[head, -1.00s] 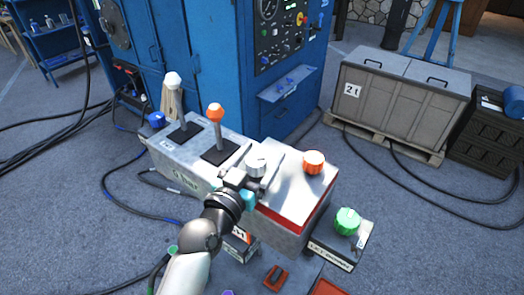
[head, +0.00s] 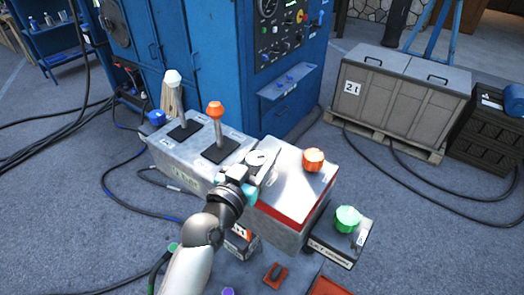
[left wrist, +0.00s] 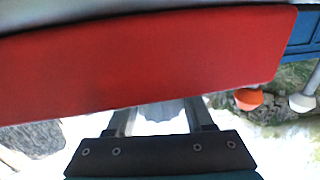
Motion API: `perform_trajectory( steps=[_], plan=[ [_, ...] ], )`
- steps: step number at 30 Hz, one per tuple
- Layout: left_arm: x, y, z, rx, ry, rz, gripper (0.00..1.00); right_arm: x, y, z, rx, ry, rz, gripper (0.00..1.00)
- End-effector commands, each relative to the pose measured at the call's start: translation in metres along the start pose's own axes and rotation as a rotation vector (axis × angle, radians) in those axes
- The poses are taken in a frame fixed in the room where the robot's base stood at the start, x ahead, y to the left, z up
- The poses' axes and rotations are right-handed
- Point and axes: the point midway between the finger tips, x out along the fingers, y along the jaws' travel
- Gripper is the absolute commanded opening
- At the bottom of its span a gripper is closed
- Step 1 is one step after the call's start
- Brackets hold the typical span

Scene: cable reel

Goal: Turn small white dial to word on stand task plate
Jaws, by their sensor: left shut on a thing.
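The small white dial (head: 258,158) sits on the top of the grey stand, between the orange-topped lever and the orange knob. My left gripper (head: 252,174) comes in from the front and is shut on the dial, whose top shows above the fingers. In the left wrist view the two fingers (left wrist: 160,120) stand either side of a pale grey shape, with bright glare around it. The stand's plate (head: 292,178) is pale metal with a red edge. The word for the dial cannot be read. My right gripper is not in view.
An orange knob (head: 313,160) is right of the dial, and a green knob (head: 347,219) is lower right. The orange-topped lever (head: 215,110) and white-topped lever (head: 172,78) stand to the left. A blue cabinet (head: 215,65) rises behind. Cables lie on the floor.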

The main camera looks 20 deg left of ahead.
Motion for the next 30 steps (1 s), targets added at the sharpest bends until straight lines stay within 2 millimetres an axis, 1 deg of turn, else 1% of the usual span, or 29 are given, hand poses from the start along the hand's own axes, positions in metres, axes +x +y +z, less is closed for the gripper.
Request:
perform_trajectory(
  steps=[1,4,5,11,17,23,30],
  plan=[
    [0.0,0.0,0.0,0.001,0.0,0.0,0.12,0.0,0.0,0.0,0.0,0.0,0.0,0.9],
    [0.0,0.0,0.0,0.001,0.0,0.0,0.01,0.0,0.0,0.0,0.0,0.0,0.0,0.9],
    [0.0,0.0,0.0,0.001,0.0,0.0,0.0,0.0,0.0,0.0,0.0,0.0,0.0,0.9],
    [0.0,0.0,0.0,0.002,0.0,0.006,0.0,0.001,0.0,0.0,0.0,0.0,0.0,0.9],
    [0.0,0.001,0.001,0.006,0.0,0.048,0.0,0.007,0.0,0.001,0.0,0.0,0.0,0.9],
    [0.0,0.003,0.002,0.009,0.001,0.132,0.0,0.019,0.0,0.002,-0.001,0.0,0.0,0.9],
    [-0.001,0.006,0.003,0.009,0.002,0.25,0.0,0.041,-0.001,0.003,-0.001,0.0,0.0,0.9]
  ],
)
